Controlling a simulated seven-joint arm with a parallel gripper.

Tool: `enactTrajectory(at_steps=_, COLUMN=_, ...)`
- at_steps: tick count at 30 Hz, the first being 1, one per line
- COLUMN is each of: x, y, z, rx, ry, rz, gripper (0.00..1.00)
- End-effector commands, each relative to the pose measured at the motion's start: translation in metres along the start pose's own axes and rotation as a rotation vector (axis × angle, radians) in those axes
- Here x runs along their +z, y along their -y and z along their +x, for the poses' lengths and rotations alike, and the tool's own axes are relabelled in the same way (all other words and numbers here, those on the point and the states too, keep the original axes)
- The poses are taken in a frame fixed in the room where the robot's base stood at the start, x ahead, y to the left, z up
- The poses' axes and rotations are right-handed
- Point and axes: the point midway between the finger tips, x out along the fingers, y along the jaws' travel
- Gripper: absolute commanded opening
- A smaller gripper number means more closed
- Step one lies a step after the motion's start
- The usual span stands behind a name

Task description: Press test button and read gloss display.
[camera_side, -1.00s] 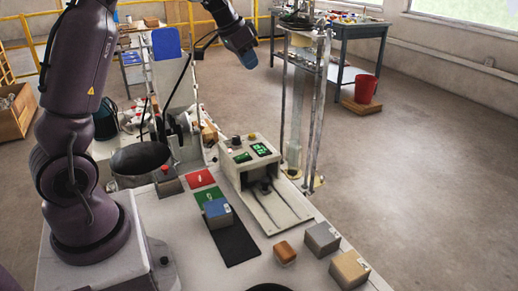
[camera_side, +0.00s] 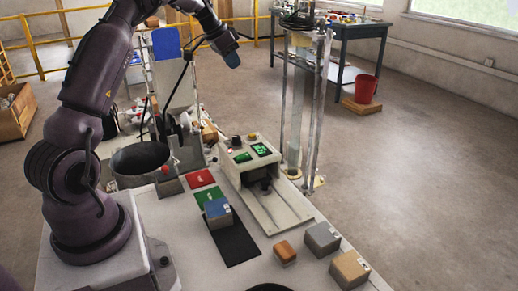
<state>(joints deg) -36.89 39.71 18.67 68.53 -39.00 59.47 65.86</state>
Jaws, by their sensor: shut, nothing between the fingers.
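The white tester (camera_side: 265,205) stands on the bench right of centre, with an open channel at its front. Two small green-lit displays (camera_side: 261,149) are on its top; their digits are too small to read. A dark button (camera_side: 237,141) and a yellow button (camera_side: 252,137) sit at its back edge. My gripper (camera_side: 233,62) is shut and empty, high above and behind the tester, well apart from it. A blue-topped grey tile block (camera_side: 217,212) sits outside the tester, at the far end of a black mat (camera_side: 236,246).
Red (camera_side: 200,178) and green (camera_side: 206,194) pads lie left of the tester. An orange block (camera_side: 285,252), grey block (camera_side: 322,239) and tan block (camera_side: 350,269) stand at the front right. A dark pot (camera_side: 140,165) and a tall clear column (camera_side: 298,110) flank the work area.

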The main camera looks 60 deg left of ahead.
Motion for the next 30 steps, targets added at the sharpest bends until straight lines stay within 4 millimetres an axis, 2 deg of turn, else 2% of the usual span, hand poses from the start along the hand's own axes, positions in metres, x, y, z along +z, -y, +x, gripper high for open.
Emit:
enactTrajectory(at_steps=25, x=0.0000, y=-0.0003, z=-0.0002, rx=-0.001, ry=0.000, rz=-0.001, gripper=0.00)
enactTrajectory(at_steps=30, x=0.0013, y=0.0010, z=0.0001, rx=-0.008, ry=0.006, rz=-0.083, gripper=0.00)
